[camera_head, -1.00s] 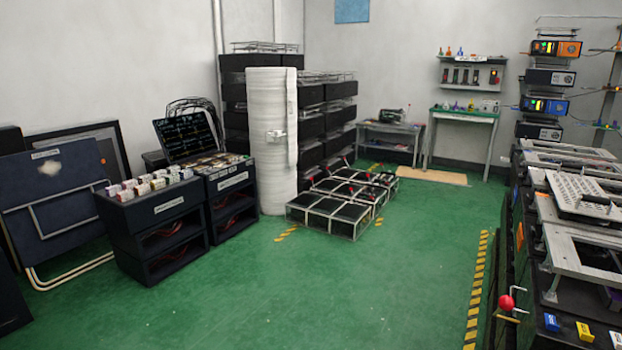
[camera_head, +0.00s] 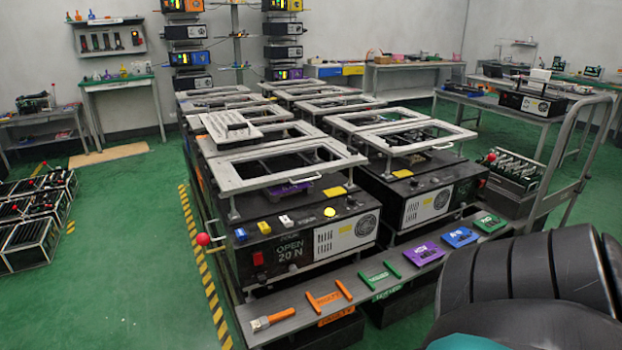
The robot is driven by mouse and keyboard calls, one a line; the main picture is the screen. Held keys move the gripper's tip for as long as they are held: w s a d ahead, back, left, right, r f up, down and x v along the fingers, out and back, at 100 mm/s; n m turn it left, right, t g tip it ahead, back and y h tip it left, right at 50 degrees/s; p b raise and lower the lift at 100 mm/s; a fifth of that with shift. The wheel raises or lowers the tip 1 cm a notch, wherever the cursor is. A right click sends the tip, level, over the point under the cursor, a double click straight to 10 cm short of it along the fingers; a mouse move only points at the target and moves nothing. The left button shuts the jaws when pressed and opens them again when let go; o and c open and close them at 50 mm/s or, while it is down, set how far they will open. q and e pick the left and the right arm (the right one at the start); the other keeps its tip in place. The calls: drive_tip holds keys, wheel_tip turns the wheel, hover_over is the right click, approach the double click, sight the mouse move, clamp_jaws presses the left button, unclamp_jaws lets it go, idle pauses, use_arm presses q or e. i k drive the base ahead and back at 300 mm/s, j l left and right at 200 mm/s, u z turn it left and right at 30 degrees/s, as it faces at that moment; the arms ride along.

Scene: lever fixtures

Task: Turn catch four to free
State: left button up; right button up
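No catch marked four can be made out. A dark box unit (camera_head: 290,250) labelled "OPEN 20 N" stands at the centre. A red ball knob (camera_head: 203,239) on a thin rod sticks out from its left side. Neither of my grippers shows. A black ribbed arm link fills the lower right corner and hides what is behind it.
A grey bench ledge (camera_head: 372,276) in front carries a brush (camera_head: 272,319), orange and green handles, and purple, blue and green plates. A second unit (camera_head: 420,195) stands to the right, with a cart rail beyond.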

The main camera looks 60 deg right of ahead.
sight(355, 152)
drive_tip(key=z, duration=1.7)
drive_tip(key=i+l+z, duration=0.1)
drive_tip(key=i, duration=0.5)
drive_tip(key=i+l+z, duration=0.1)
drive_tip(key=i+l, duration=0.15)
drive_tip(key=i, duration=0.35)
